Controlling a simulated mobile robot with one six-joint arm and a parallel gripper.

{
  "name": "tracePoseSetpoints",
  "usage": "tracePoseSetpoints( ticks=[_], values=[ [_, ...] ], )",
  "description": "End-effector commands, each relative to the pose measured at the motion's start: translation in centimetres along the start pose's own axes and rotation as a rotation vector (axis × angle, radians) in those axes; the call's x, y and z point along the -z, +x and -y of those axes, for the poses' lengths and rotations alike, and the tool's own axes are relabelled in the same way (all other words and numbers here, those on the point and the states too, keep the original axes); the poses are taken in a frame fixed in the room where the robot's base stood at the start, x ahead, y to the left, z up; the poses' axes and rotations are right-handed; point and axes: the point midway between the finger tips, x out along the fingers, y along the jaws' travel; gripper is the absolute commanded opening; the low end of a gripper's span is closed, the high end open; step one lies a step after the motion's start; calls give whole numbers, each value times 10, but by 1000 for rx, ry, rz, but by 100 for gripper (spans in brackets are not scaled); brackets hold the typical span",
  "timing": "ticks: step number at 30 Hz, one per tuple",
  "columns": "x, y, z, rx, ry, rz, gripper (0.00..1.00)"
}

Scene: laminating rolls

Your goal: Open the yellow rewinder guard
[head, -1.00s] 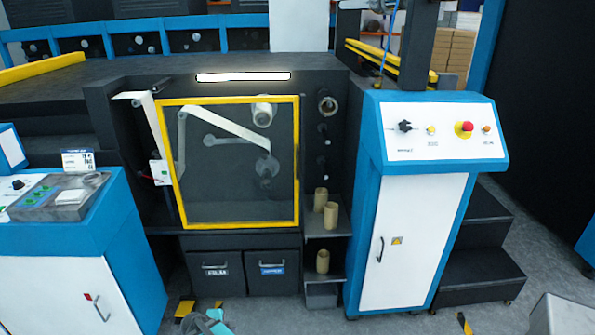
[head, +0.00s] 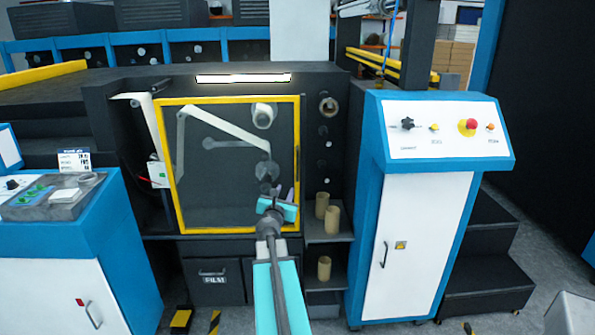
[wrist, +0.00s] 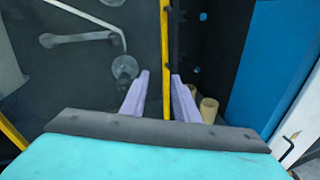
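The yellow rewinder guard (head: 229,101) is a clear panel in a yellow frame, and it stands shut across the front of the dark machine. Its right frame bar (wrist: 166,60) runs upright in the wrist view. A dark handle (head: 297,160) seems to sit on that bar. My gripper (head: 284,194) is in front of the guard's lower right part. In the wrist view my gripper (wrist: 160,76) is open and empty, with two pale purple fingers. The yellow bar shows between them, farther off; I cannot tell the exact gap.
Right of the guard, cardboard cores (head: 332,219) stand on small shelves (head: 330,236). A blue and white control cabinet (head: 415,240) stands farther right. A blue console (head: 85,220) is at the left. A drawer (head: 213,283) lies below the guard. Film runs over rollers behind the panel.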

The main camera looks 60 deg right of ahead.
Motion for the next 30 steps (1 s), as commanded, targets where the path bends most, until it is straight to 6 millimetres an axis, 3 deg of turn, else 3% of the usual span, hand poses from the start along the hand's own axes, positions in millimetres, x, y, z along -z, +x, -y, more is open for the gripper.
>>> tracePoseSetpoints(
  ticks=[3,7,22,30],
  values=[
    [-29,9,14,-11,-112,49,28],
    [-45,12,20,-16,-178,73,28],
    [-47,15,21,-17,-188,76,28],
    [-48,29,21,-16,-188,75,28]
  ],
)
